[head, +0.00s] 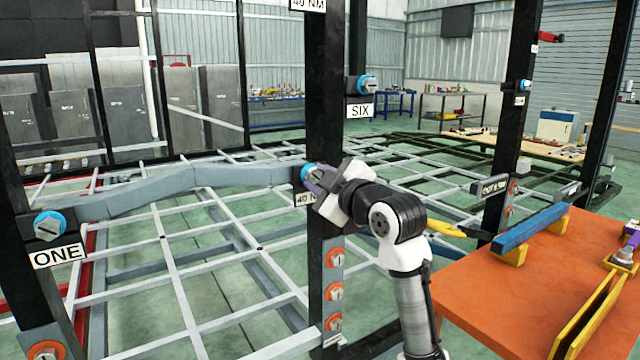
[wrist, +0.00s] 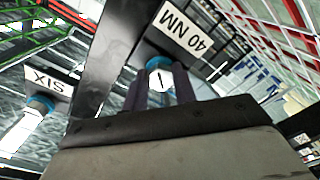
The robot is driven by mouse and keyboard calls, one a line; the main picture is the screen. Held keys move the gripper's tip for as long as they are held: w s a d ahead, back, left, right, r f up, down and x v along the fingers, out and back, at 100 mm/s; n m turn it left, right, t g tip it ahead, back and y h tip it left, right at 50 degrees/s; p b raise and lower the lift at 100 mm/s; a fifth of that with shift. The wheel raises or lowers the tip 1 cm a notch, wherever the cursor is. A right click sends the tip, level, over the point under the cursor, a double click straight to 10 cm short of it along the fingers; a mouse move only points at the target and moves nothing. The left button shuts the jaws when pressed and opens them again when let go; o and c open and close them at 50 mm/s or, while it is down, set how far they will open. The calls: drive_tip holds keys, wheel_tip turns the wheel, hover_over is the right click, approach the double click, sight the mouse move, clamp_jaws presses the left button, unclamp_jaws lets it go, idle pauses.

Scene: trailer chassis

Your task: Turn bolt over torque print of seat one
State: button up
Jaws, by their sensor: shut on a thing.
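The bolt (head: 308,174) sits in a blue ring on the black middle post, directly above a white print (head: 306,199) that is partly hidden by my gripper. My gripper (head: 318,186) is shut on this bolt. In the wrist view the slotted bolt head (wrist: 160,79) shows between the two dark fingers, and the print (wrist: 187,28) reads 40 NM. The plate marked ONE (head: 57,255) is on the left post, under another blue-ringed bolt (head: 48,226). A grey bent bar (head: 190,182) runs from that post to the middle post.
A blue-ringed bolt (head: 365,85) sits above the SIX plate (head: 360,111). Several orange-ringed bolts (head: 334,258) line the lower middle post. An orange table (head: 490,300) with a blue bar (head: 530,228) stands at right. Chassis rails (head: 180,260) cover the floor behind.

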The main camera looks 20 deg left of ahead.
drive_tip(key=shift+w, duration=0.1)
idle(0.4)
drive_tip(key=o, duration=1)
drive_tip(key=shift+f, duration=0.1)
drive_tip(key=b+v, duration=0.1)
drive_tip(key=v, duration=1.2)
drive_tip(key=shift+s+d+b, duration=0.25)
drive_tip(key=shift+d+b, duration=0.05)
drive_tip(key=shift+b, duration=0.1)
drive_tip(key=shift+a, duration=0.1)
